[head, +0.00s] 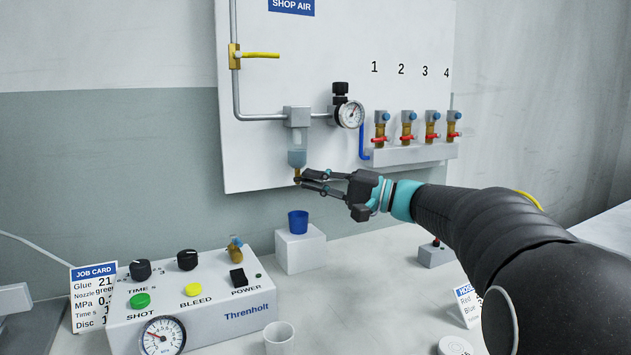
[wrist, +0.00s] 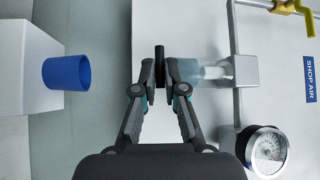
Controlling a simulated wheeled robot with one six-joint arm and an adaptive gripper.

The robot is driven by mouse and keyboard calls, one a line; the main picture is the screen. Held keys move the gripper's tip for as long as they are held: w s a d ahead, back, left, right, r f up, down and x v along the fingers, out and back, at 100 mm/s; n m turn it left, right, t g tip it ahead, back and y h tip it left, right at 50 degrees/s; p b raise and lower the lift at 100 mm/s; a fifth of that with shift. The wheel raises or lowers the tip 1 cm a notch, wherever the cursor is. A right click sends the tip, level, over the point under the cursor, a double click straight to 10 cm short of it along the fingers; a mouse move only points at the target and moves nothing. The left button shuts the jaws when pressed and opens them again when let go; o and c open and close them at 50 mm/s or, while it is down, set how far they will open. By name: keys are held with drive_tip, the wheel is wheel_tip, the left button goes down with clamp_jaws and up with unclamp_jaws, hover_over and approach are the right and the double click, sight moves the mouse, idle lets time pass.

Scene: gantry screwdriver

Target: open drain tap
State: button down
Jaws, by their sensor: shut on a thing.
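My gripper (head: 302,179) reaches in from the right at the tap. In the wrist view, my gripper (wrist: 160,76) has its fingers closed on a dark, narrow bar, the tap's handle (wrist: 159,53), which sticks out past the fingertips. The bowl (wrist: 203,71) lies just right of the fingers there. The fingers hide most of the tap, so its angle is hard to tell.
A blue cup (head: 298,222) stands on a white block (head: 300,250) below the tap; the cup also shows in the wrist view (wrist: 67,74). A gauge (head: 350,114) sits right of the bowl. A control box (head: 195,310) and white cup (head: 279,338) are in front.

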sight(297, 146)
drive_tip(key=shift+s+a+r+n+h+p, duration=0.1)
drive_tip(key=shift+a+r+n+h+p, duration=0.2)
drive_tip(key=shift+n+h, duration=1.6)
drive_tip(key=shift+s+a+r+n+h+p, duration=0.1)
drive_tip(key=shift+a+r+n+h+p, duration=0.25)
drive_tip(key=shift+n+h, duration=1.55)
drive_tip(key=shift+s+a+r+n+h+p, duration=0.15)
drive_tip(key=shift+r+n+h, duration=0.55)
drive_tip(key=shift+h, duration=2)
drive_tip(key=shift+d+f+n, duration=0.1)
drive_tip(key=shift+f+n, duration=0.2)
drive_tip(key=shift+f, duration=0.05)
drive_tip(key=c, duration=1.2)
unclamp_jaws()
drive_tip(key=shift+c, duration=0.2)
